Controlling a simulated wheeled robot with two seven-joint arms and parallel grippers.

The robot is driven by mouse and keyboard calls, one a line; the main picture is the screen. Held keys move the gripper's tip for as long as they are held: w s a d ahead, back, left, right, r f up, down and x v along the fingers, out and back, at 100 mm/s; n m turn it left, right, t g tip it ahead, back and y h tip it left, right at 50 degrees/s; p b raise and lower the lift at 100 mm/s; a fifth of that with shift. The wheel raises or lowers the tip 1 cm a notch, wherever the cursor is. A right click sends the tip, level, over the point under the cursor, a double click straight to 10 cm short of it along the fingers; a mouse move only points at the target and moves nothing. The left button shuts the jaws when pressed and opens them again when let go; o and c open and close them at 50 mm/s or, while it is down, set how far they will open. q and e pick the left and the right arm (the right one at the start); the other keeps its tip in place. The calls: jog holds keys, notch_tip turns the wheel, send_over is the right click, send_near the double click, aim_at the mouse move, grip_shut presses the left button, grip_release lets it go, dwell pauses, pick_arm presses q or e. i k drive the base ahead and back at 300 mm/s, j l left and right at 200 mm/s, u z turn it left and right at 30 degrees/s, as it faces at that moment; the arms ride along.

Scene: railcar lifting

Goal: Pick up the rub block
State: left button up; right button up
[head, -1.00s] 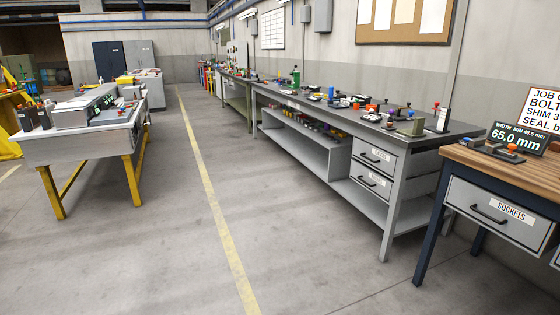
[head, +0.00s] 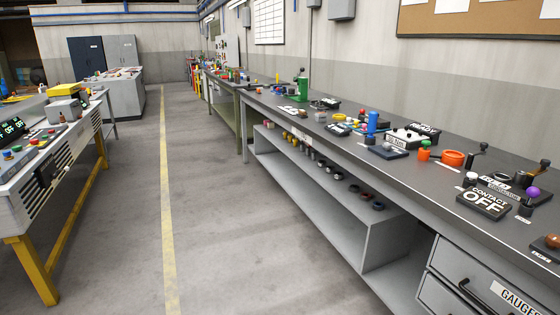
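I cannot pick out a rub block for certain among the many small parts in the head view. The long dark-topped workbench (head: 345,142) on the right carries several small items. Neither of my grippers shows in the view.
A grey table with yellow legs (head: 38,268) and control panels stands on the left. The bench's lower shelf (head: 315,185) holds several small parts. A grey cabinet (head: 122,53) stands at the back. The floor aisle (head: 205,220) with its yellow line is clear.

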aim_at(302, 114)
jog(key=i+z, duration=0.1)
jog(key=i, duration=0.55)
jog(key=i+j+z, duration=0.1)
jog(key=i, duration=0.55)
jog(key=i+j, duration=0.2)
jog(key=i, duration=0.4)
jog(key=l+z, duration=0.05)
